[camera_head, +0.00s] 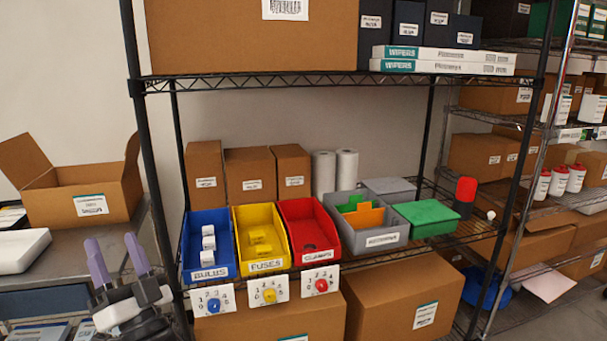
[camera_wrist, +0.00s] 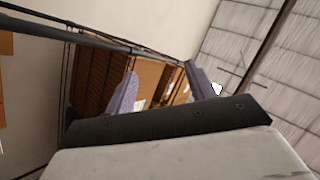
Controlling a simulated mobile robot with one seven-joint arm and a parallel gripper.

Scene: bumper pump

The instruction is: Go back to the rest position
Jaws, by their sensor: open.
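My gripper (camera_head: 117,262) is at the lower left of the head view, in front of the left table and left of the shelf's front post. Its two purple fingers stand apart and point up, with nothing between them. In the wrist view the fingers of my gripper (camera_wrist: 163,90) are also apart and empty, with brown cardboard behind them. It touches nothing that I can see.
A shelf holds a blue bin (camera_head: 208,258), a yellow bin (camera_head: 262,256), a red bin (camera_head: 313,250), a grey bin (camera_head: 377,241) and a green lid (camera_head: 430,218). An open carton (camera_head: 95,204) and a white tray (camera_head: 20,252) sit on the left table. The shelf's black post (camera_head: 158,190) stands close beside my gripper.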

